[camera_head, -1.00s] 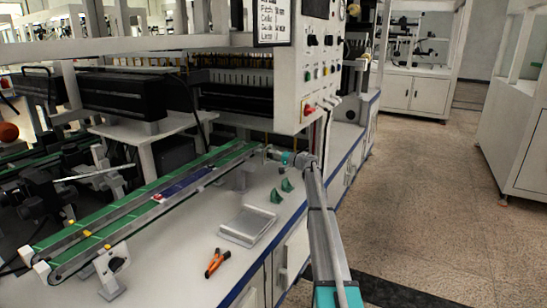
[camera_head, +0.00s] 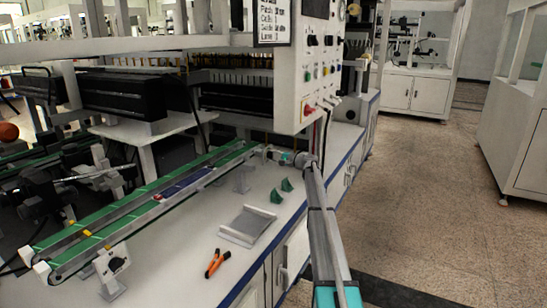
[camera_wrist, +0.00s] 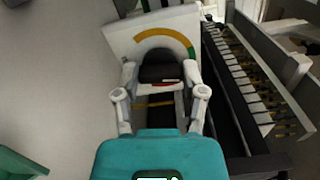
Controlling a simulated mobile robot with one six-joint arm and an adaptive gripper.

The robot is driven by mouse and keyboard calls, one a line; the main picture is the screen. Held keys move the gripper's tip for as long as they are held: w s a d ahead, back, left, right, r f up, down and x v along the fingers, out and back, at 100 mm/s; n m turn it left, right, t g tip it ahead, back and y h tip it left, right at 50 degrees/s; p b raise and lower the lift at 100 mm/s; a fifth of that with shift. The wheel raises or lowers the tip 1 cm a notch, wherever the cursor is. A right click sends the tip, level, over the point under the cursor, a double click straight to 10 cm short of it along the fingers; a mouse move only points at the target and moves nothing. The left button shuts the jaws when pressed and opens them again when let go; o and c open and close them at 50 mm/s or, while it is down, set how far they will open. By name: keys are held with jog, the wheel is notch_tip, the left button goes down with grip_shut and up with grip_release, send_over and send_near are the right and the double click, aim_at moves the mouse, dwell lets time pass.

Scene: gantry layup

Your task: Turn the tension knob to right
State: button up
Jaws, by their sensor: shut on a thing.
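The tension knob (camera_wrist: 161,72) is black with a red mark and shows in the wrist view in front of a white panel (camera_wrist: 122,38) with a yellow and green arc. My gripper (camera_wrist: 160,80) has one finger on each side of the knob and is shut on it. In the head view my gripper (camera_head: 272,153) is at the far end of the green conveyor (camera_head: 120,212), and the knob is too small to make out there. Which way the knob points is hard to tell.
A control panel (camera_head: 303,95) with buttons hangs above my gripper. Open floor (camera_head: 440,200) lies to the right.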

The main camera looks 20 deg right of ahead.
jog(key=shift+w, duration=0.15)
jog(key=o, duration=1.1)
jog(key=shift+o, duration=0.2)
jog(key=shift+s+d, duration=0.1)
jog(key=shift+s, duration=0.15)
jog(key=v, duration=1.1)
jog(key=shift+s+d, duration=0.2)
jog(key=shift+d, duration=0.05)
